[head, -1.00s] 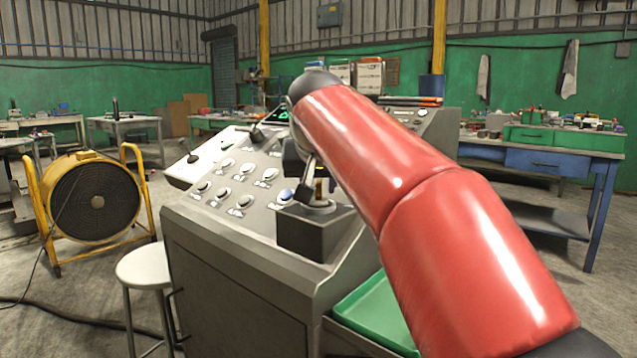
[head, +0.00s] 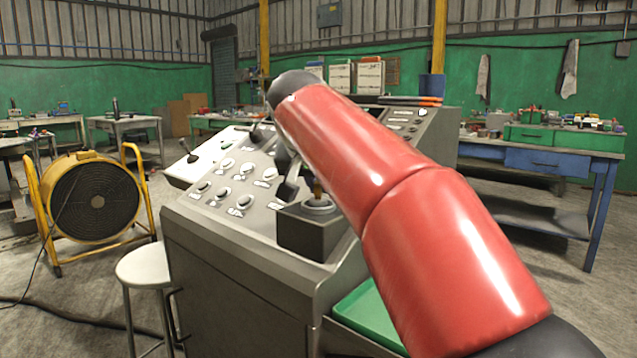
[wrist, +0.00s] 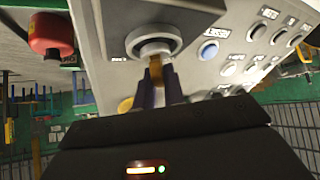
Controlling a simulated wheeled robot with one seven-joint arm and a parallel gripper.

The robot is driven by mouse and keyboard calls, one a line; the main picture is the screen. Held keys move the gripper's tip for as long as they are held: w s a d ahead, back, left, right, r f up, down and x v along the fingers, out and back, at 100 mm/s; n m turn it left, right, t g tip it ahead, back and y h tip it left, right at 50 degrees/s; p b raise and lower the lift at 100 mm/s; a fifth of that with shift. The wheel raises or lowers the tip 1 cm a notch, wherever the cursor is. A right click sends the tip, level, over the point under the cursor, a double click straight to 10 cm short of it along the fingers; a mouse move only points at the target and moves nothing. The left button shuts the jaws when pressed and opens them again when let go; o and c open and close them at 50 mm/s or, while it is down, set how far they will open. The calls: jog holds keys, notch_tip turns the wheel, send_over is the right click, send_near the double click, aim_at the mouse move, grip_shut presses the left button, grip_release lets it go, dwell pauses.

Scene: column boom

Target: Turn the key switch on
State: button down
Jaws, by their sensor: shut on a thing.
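The key switch (head: 319,205) is a round metal collar on a raised dark box on the sloped console (head: 240,235). In the wrist view its pale round collar (wrist: 154,42) is near the top centre, with a brass-coloured key (wrist: 155,70) at it. My gripper (wrist: 156,80) is shut on the key, its two dark fingers on either side of the brass. In the head view my red arm reaches over the console and hides part of the gripper. How far the key is turned cannot be told.
A red mushroom button (wrist: 50,33) stands left of the switch in the wrist view. Several white buttons and a blue one (wrist: 208,50) lie to the right. A green tray (head: 368,318) is below the console. A stool (head: 145,268) and yellow fan (head: 95,205) stand left.

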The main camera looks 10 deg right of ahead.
jog(key=m+g+h, duration=0.1)
jog(key=m+h, duration=0.1)
jog(key=m, duration=0.1)
jog(key=m+g+h, duration=0.1)
jog(key=m+g, duration=0.1)
jog(key=m, duration=0.1)
jog(key=shift+w+a+h, duration=0.15)
jog(key=shift+h, duration=0.25)
jog(key=m+g+h, duration=0.1)
jog(key=m+g, duration=0.2)
jog(key=m, duration=0.1)
jog(key=shift+m, duration=0.3)
jog(key=shift+m+g, duration=0.3)
jog(key=c, duration=1.5)
grip_release()
